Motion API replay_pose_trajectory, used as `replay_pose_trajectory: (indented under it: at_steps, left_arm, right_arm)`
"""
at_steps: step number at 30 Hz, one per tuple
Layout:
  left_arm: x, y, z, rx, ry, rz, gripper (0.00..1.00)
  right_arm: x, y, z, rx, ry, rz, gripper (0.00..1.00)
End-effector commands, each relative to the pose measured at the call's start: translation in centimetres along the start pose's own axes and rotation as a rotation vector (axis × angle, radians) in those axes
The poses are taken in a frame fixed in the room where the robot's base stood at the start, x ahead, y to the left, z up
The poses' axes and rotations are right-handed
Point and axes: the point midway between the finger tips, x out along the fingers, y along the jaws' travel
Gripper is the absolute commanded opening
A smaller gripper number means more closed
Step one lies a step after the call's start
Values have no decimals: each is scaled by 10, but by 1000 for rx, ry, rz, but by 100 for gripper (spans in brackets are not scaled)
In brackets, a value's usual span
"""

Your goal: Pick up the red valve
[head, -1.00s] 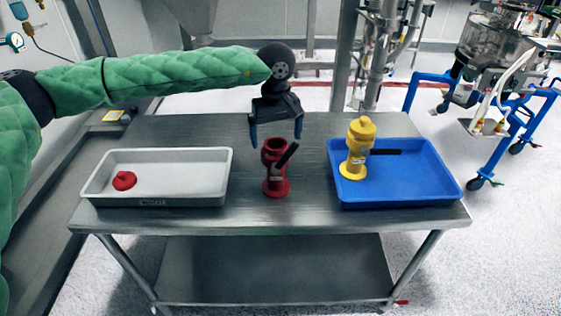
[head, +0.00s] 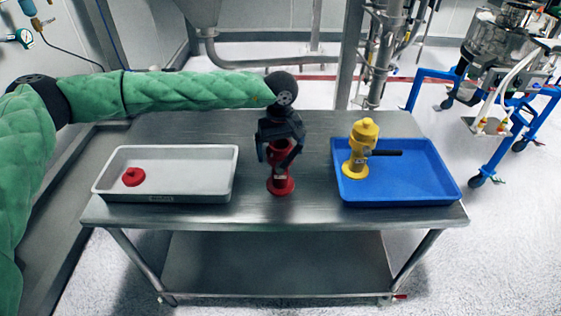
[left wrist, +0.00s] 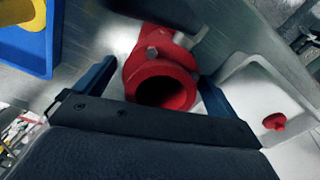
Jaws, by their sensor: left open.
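The red valve (head: 281,183) stands upright on the metal table between the two trays. In the head view my left gripper (head: 279,160) is right over it and hides its upper part. In the left wrist view the red valve (left wrist: 160,82) shows its round open top between the two fingers of my left gripper (left wrist: 155,88). The fingers are open, one on each side of the valve, with a gap on both sides. My right gripper is not in view.
A grey tray (head: 214,192) at the left holds a small red cap (head: 133,177). A blue tray (head: 432,190) at the right holds a yellow valve (head: 361,150) with a black handle. The metal table (head: 300,213) is bare in front of the red valve.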

Motion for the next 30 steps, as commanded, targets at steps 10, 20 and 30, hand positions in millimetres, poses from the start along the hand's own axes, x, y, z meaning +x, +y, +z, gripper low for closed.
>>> replay_pose_trajectory:
  at_steps: [10,20,30]
  left_arm:
    - [3,0,0,0,0,0,92]
    - [3,0,0,0,0,0,28]
    - [2,0,0,0,1,1,0]
  right_arm:
    - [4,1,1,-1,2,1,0]
    - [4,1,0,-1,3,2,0]
    - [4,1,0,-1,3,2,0]
